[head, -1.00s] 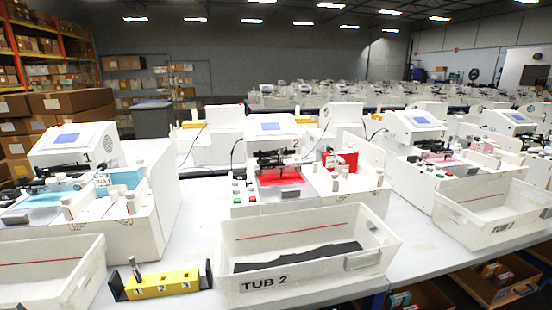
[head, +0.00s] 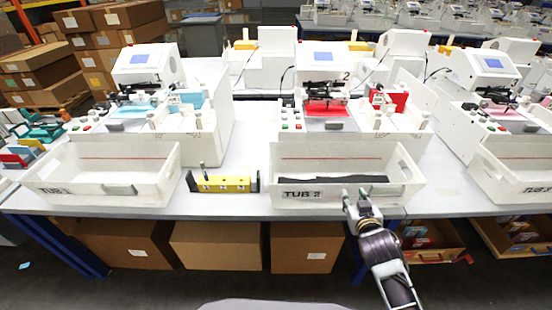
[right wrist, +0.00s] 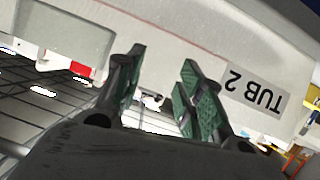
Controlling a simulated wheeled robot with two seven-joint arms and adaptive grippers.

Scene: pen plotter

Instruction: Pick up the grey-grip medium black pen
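A small upright pen (head: 202,167) stands in the left part of a yellow pen block (head: 228,184) with dark end plates, on the table's front edge between two tubs. Its grip colour and size are too small to tell. My right gripper (head: 357,196) is in front of tub 2 (head: 410,189), to the right of the pen block and apart from it. In the right wrist view its green-padded fingers (right wrist: 160,80) are apart with nothing between them, facing the tub wall. A yellow thing, perhaps the block, shows at that view's right edge (right wrist: 293,163). My left gripper is not in view.
Tub 2 holds a dark flat piece (head: 362,179). A left tub (head: 135,193) and a right tub (head: 510,187) stand along the table. White plotter machines (head: 325,85) are behind. Cardboard boxes (head: 215,247) are under the table.

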